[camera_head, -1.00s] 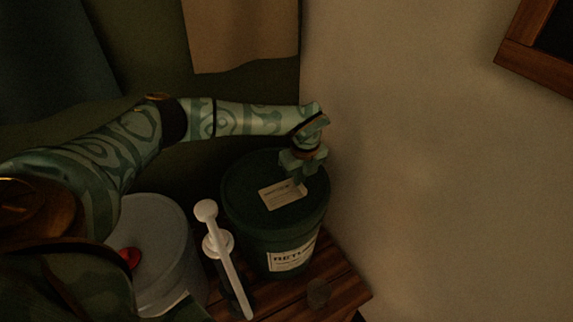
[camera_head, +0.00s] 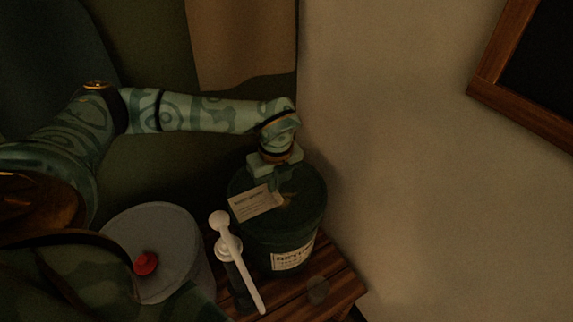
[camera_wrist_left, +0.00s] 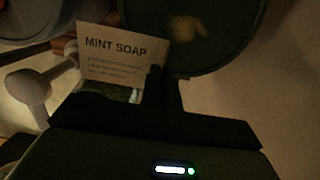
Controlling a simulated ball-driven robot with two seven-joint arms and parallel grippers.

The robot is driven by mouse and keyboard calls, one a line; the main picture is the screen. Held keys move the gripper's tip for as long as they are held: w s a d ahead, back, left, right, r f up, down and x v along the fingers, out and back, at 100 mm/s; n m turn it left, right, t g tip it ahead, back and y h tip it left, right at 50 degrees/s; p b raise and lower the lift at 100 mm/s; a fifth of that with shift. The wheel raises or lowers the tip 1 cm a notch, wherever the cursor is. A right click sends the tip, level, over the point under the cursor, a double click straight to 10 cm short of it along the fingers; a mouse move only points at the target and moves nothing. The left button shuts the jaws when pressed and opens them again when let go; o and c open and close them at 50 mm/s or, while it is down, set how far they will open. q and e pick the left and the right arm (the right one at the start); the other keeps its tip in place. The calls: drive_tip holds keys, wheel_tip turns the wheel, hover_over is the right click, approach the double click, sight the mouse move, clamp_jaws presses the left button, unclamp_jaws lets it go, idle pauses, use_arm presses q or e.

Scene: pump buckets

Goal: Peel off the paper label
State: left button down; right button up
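The paper label (camera_head: 253,204) is a cream card, and in the left wrist view (camera_wrist_left: 115,60) it reads "MINT SOAP". My left gripper (camera_head: 275,187) is shut on the label's right edge and holds it above the left part of the dark green bucket's lid (camera_head: 312,197). The label is off its former spot, where a yellowish-brown patch (camera_head: 288,200) shows on the lid; the patch is also in the left wrist view (camera_wrist_left: 187,25). The bucket's front has a second, printed label (camera_head: 293,258). My right gripper is not in view.
A white pump (camera_head: 238,262) stands left of the green bucket. A grey bucket (camera_head: 185,240) with a red cap (camera_head: 146,263) is further left. The wooden stand (camera_head: 335,285) ends near the bucket, with a bare wall (camera_head: 400,190) to the right.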

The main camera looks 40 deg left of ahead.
sight(269, 199)
use_arm(q)
drive_tip(key=shift+s+r, duration=0.35)
drive_tip(key=shift+s, duration=0.3)
drive_tip(key=shift+s+r+p, duration=0.25)
drive_tip(key=shift+s+p, duration=0.05)
wheel_tip(269, 199, up, 6)
drive_tip(key=p, duration=0.4)
drive_tip(key=shift+s+d+f+p, duration=0.1)
drive_tip(key=shift+s+f+p, duration=0.05)
drive_tip(key=shift+p, duration=0.15)
